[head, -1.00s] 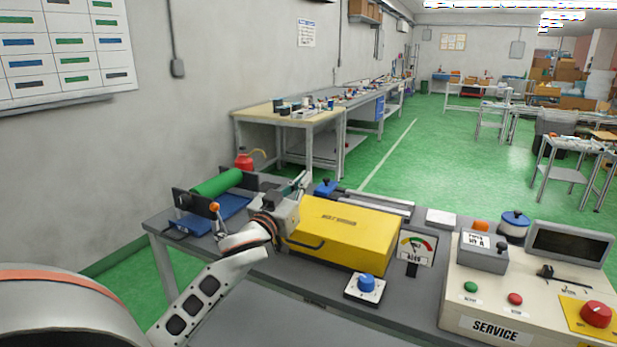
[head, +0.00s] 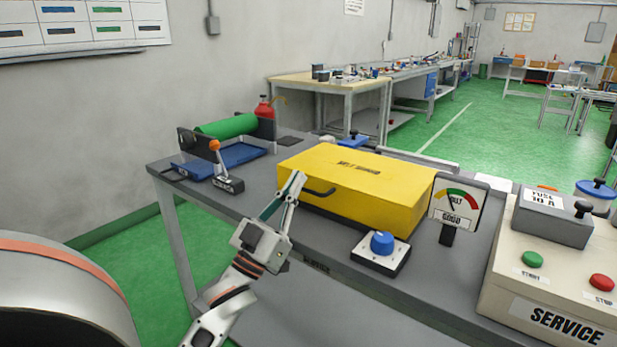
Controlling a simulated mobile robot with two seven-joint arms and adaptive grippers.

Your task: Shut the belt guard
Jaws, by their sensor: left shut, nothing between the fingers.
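The belt guard is a yellow box-shaped cover (head: 385,185) with lettering on its top and a dark handle on its front face. It lies flat on the grey bench, and no gap shows along its visible lower edge. My left gripper (head: 297,178) is shut and empty. In the view it overlaps the guard's front left corner, close to the handle (head: 319,192); I cannot tell whether it touches. What lies behind the guard is mostly hidden. My right gripper is not in view.
A control box (head: 545,290) with buttons is at the right. A green roller (head: 226,126), a blue tray and an orange-tipped lever (head: 214,146) are at the left.

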